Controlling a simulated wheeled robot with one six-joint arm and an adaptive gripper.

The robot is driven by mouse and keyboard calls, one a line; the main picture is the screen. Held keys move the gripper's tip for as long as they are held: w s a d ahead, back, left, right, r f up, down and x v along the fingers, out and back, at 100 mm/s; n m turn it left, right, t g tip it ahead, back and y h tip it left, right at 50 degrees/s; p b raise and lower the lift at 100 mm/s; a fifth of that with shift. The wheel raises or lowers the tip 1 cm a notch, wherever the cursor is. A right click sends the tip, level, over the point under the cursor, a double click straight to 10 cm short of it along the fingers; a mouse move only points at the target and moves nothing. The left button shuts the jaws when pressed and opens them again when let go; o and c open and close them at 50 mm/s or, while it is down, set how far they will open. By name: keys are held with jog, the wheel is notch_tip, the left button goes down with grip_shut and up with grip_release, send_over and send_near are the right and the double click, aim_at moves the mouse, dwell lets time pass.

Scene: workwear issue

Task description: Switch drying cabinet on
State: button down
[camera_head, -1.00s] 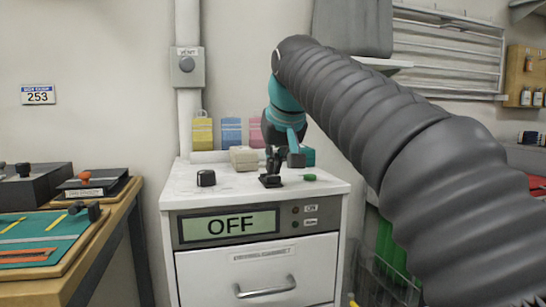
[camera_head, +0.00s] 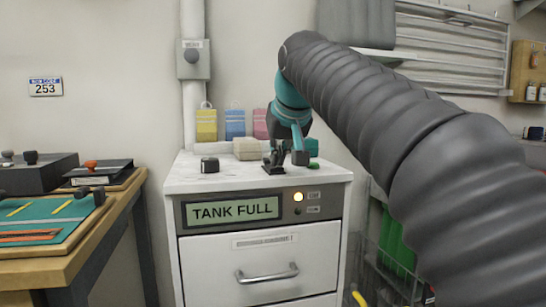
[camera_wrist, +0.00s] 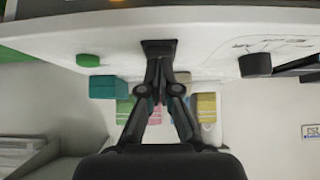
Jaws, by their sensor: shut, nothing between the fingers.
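The white drying cabinet (camera_head: 257,275) stands ahead. Its front display (camera_head: 233,211) reads "TANK FULL". The upper small lamp (camera_head: 298,197) beside the display glows amber, and the lower one is dark. On the cabinet top is a small black switch-like part (camera_head: 275,170), with a black knob (camera_head: 209,164) to its left and a green button (camera_head: 312,164) to its right. My gripper (camera_head: 273,157) is shut and empty, its tips down at the black part. In the wrist view the fingertips (camera_wrist: 158,62) meet this part (camera_wrist: 158,47); whether they touch it I cannot tell.
A beige block (camera_head: 246,149) and coloured packs (camera_head: 235,124) are behind on or above the cabinet top. A wooden bench (camera_head: 96,243) with a green mat stands at left. A wire basket (camera_head: 385,270) is at lower right. A grey box on a pipe is on the wall.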

jog(key=shift+r+p, duration=0.75)
jog(key=shift+r+p, duration=0.65)
jog(key=p+v, duration=0.3)
jog(key=v, duration=0.9)
jog(key=shift+s+f, duration=0.15)
jog(key=shift+s, duration=0.15)
